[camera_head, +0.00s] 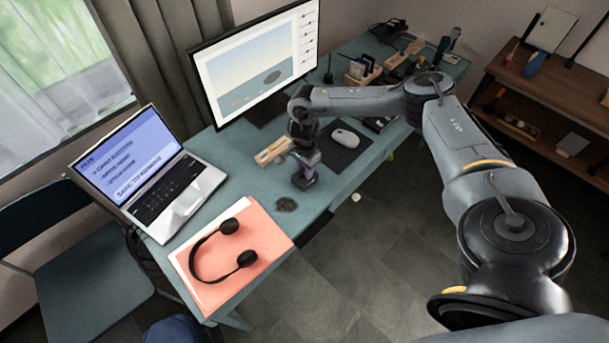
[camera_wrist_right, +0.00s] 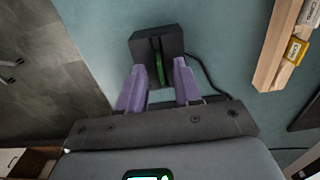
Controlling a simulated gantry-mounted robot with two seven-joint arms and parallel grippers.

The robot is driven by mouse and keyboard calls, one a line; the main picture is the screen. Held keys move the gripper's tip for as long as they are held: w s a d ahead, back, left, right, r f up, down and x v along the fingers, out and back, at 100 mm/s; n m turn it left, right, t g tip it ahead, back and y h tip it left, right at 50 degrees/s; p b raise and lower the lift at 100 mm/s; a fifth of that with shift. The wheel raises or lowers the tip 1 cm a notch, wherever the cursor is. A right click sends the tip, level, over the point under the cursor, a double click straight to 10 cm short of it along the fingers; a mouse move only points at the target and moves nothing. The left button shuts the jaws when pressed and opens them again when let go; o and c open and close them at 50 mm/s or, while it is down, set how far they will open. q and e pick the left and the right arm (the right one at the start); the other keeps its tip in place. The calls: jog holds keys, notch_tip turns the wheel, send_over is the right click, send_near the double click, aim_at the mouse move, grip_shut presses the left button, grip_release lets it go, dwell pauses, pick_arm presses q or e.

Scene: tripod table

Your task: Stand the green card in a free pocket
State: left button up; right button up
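The green card (camera_wrist_right: 160,68) shows in the right wrist view as a narrow green edge in the slot of a dark block-like stand (camera_wrist_right: 170,40). My right gripper (camera_wrist_right: 158,72) has its two purple fingers apart, one on each side of the card's line, with a gap to it. In the head view this gripper (camera_head: 304,178) points down close over the desk, and the card and stand cannot be made out there. A wooden holder (camera_head: 272,152) lies just left of the gripper; in the wrist view its wooden side (camera_wrist_right: 272,60) and a yellow item show at right. Its pockets are not clear.
A laptop (camera_head: 168,186), headphones (camera_head: 212,258) on an orange folder (camera_head: 265,228), a monitor (camera_head: 258,65) and a mouse (camera_head: 345,137) on a dark pad share the desk. A cable runs beside the stand. The desk's front edge is near the gripper.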

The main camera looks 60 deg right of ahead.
jog(key=shift+f, duration=0.15)
grip_shut()
dwell(0.4)
